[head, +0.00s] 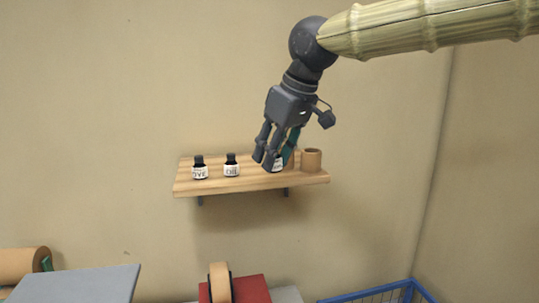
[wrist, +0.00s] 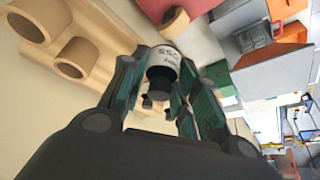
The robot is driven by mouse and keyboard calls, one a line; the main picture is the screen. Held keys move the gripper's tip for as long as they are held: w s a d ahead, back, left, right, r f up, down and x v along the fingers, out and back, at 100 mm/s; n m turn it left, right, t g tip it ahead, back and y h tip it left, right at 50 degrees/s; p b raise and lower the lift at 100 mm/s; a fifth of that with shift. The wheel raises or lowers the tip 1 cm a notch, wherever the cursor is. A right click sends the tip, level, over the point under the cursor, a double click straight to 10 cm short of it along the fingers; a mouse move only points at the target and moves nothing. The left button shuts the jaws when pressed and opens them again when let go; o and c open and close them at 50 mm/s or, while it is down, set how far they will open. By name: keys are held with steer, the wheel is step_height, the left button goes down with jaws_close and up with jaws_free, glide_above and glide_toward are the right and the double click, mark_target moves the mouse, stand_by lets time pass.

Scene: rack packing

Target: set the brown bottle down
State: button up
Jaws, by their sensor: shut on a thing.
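My gripper (head: 271,160) is shut on a bottle with a white label (head: 278,167) and a dark cap, at the right half of the wooden wall shelf (head: 255,182). In the wrist view the bottle (wrist: 163,58) sits between the fingers of my gripper (wrist: 158,75), its black cap toward the camera. Its body is mostly hidden, so its colour does not show clearly. I cannot tell whether its base touches the shelf. Two similar bottles stand upright on the shelf, one at the left (head: 200,171) and one in the middle (head: 232,168).
A brown cup (head: 312,160) stands at the shelf's right end, close to my gripper. Below are a grey panel (head: 75,285), a red box (head: 250,289), a tan roll (head: 219,283) and a blue crate (head: 375,293). The wall is directly behind the shelf.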

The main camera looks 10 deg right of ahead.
steer(key=shift+s+d+r+b, duration=0.15)
steer(key=shift+s+b, duration=0.25)
steer(key=shift+s, duration=0.95)
steer(key=shift+s+a+r+b, duration=0.1)
steer(key=shift+s+b, duration=0.3)
steer(key=shift+s, duration=0.95)
